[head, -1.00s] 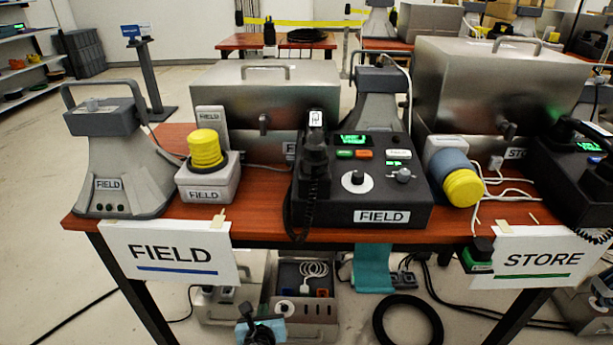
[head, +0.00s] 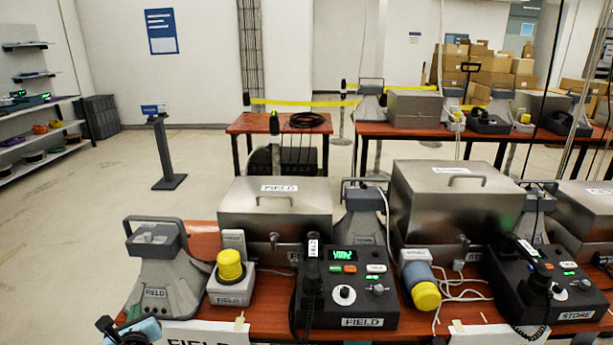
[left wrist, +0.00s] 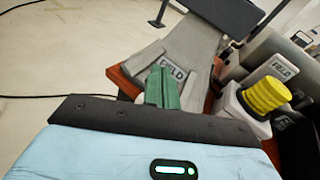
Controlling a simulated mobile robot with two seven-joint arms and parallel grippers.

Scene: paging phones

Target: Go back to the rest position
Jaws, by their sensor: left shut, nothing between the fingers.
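My right gripper is not in view.
The red-brown table (head: 270,312) holds a yellow-topped FIELD button box (head: 231,278), a FIELD phone console (head: 358,300), a STORE console (head: 555,290) and metal cases (head: 275,205). More tables stand behind. Open floor (head: 70,240) lies to the left.

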